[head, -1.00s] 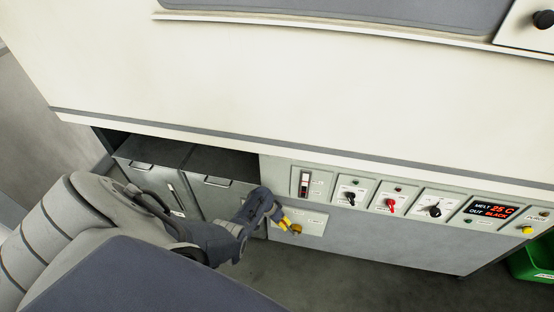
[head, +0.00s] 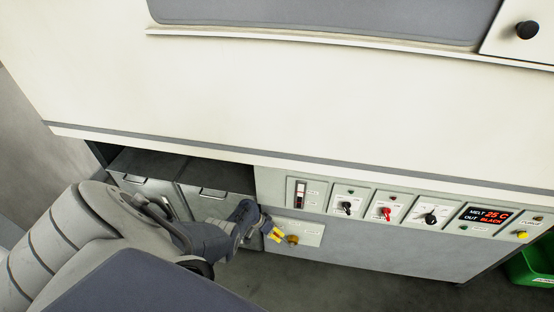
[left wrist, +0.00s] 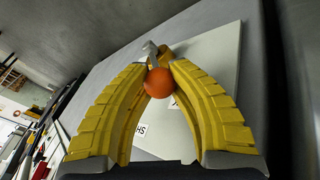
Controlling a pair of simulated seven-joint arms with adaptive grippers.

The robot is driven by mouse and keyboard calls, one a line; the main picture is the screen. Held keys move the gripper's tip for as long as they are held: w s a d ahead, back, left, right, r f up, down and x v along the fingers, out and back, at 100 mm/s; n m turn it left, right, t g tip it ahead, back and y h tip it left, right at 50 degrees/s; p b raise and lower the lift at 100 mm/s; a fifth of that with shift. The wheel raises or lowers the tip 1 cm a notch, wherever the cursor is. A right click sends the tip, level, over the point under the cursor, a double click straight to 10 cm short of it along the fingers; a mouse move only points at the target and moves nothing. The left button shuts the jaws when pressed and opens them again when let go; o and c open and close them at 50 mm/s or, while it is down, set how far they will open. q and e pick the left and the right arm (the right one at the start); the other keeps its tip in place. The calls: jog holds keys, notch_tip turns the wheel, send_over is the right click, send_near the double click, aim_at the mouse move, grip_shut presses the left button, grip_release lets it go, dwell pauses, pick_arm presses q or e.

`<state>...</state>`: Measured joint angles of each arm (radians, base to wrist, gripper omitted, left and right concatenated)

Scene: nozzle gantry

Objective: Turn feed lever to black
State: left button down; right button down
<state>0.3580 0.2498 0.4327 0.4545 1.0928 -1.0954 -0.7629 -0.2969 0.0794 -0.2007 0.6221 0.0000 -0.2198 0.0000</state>
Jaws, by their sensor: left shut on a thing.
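My left gripper (head: 278,236) is at the left side of this hub. In the left wrist view its yellow fingers (left wrist: 158,72) close around the lever's orange ball knob (left wrist: 158,87). The lever's grey arm shows behind the knob. The plate's labels are mostly hidden or too small to read. The display (head: 484,217) reads MELT 25 C, OUT BLACK. My right gripper is not in view.
Above the plate a row of panels holds a slide switch (head: 300,194), a black knob (head: 346,207), a red knob (head: 386,213) and another black knob (head: 430,217). Grey drawers (head: 213,205) sit to the left. A green bin (head: 530,266) is at the far right.

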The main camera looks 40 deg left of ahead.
pick_arm(q)
jog(key=c, duration=1.3)
grip_release()
jog(key=shift+w+a+r, duration=0.15)
jog(key=shift+w+a, duration=0.1)
jog(key=shift+a, duration=0.05)
jog(key=shift+s+d, duration=0.1)
jog(key=shift+d, duration=0.1)
jog(key=v, duration=1.2)
jog(key=shift+s, duration=0.1)
